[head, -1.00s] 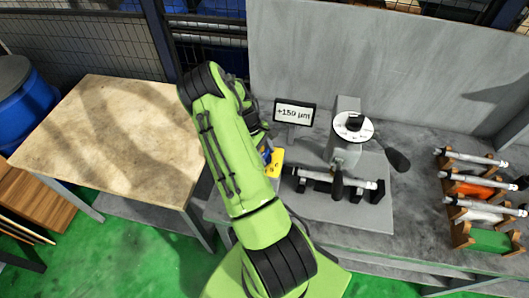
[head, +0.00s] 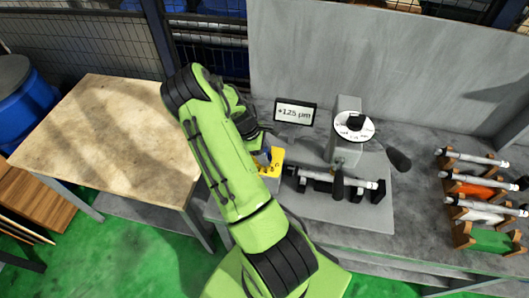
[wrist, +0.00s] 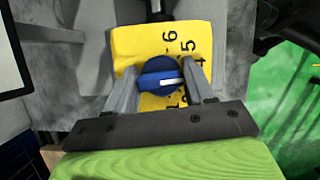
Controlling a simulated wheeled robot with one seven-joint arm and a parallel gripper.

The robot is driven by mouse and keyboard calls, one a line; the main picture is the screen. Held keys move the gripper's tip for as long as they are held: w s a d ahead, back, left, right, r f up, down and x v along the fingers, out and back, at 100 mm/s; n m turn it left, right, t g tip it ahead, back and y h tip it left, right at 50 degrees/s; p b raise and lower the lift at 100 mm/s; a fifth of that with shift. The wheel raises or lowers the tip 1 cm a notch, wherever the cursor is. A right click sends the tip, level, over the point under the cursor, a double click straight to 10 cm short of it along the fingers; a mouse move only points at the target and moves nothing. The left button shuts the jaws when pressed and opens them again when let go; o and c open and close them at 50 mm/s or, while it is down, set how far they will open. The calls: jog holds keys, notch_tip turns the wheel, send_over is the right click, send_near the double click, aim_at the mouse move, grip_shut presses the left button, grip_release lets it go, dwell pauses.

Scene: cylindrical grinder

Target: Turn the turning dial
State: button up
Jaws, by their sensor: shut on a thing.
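The turning dial (wrist: 158,76) is a blue knob with a white pointer mark on a yellow plate (wrist: 135,45) with black numbers. In the wrist view my gripper (wrist: 163,82) has one finger on each side of the knob and is shut on it. The white mark points to the right. In the head view the yellow plate (head: 276,160) shows at the left end of the machine, partly hidden by my arm. A small display (head: 294,112) behind it reads +125 µm.
The grinder head with a round white scale (head: 353,127) stands right of the dial, with black handles. A shaft (head: 335,180) lies in holders before it. A rack (head: 465,205) of several shafts stands at right. A wooden table (head: 110,135) at left is bare.

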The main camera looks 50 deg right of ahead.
jog(key=shift+s+n+h, duration=0.1)
jog(key=shift+n+h, duration=0.2)
jog(key=shift+n, duration=0.5)
jog(key=o, duration=1)
jog(key=v, duration=1.6)
jog(key=shift+s, duration=0.3)
